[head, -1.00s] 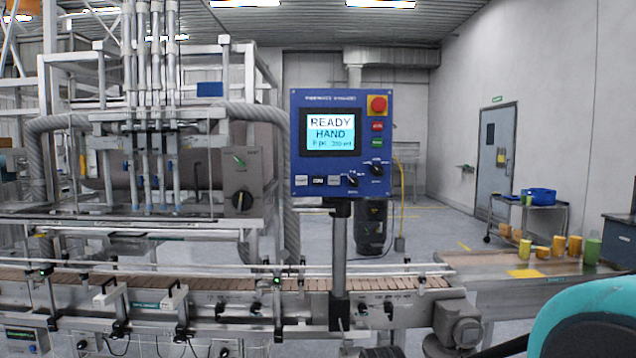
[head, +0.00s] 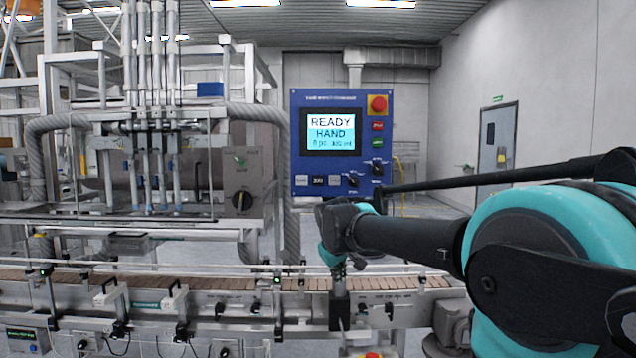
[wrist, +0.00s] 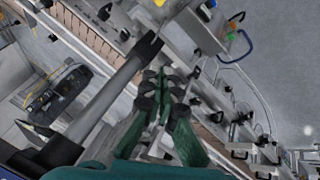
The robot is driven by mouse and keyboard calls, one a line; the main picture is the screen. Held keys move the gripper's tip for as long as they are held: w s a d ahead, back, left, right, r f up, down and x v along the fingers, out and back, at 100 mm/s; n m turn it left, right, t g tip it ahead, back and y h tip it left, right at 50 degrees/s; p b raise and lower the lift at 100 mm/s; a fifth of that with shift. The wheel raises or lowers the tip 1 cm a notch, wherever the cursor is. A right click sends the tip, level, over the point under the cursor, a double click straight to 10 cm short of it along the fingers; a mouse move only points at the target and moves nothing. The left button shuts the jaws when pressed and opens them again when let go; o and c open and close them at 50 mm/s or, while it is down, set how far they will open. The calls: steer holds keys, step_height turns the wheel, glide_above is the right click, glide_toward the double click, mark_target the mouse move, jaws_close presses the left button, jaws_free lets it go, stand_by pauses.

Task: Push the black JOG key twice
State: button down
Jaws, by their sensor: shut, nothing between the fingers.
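The blue control panel (head: 297,140) stands upright in the head view, its screen (head: 330,131) reading READY and HAND. The black key (head: 318,181) is in the bottom row, between two pale keys; its lettering is too small to read surely. My gripper (wrist: 163,82) shows in the wrist view, fingers together and empty, above the conveyor. In the head view my arm's end is just below the panel, apart from the black key as far as I can tell. The wrist view does not show the key.
A red emergency button (head: 377,104), red and green keys and two black rotary knobs (head: 377,168) sit on the panel's right and lower side. The conveyor (head: 200,283) runs below. The panel's post (wrist: 115,90) crosses the wrist view beside my gripper.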

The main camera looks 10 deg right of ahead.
mark_target(318, 180)
steer(key=w+a+r+n, duration=0.1)
steer(key=w+r, duration=0.2)
steer(key=r, duration=0.5)
steer(key=w+a+r+n+t, duration=0.1)
steer(key=w+a+r, duration=0.1)
steer(key=r, duration=0.6)
steer(key=w+a+r+n+t+h, duration=0.1)
steer(key=w+r+n, duration=0.1)
steer(key=r, duration=0.7)
steer(key=shift+w+a, duration=0.35)
steer(key=shift+w, duration=0.5)
steer(key=shift+w+d, duration=0.2)
steer(key=shift+w, duration=1.25)
steer(key=shift+w+d, duration=0.2)
steer(key=shift+w, duration=1.25)
steer(key=shift+w+d, duration=0.2)
steer(key=shift+w, duration=1.25)
steer(key=shift+w, duration=0.15)
steer(key=shift+w, duration=0.3)
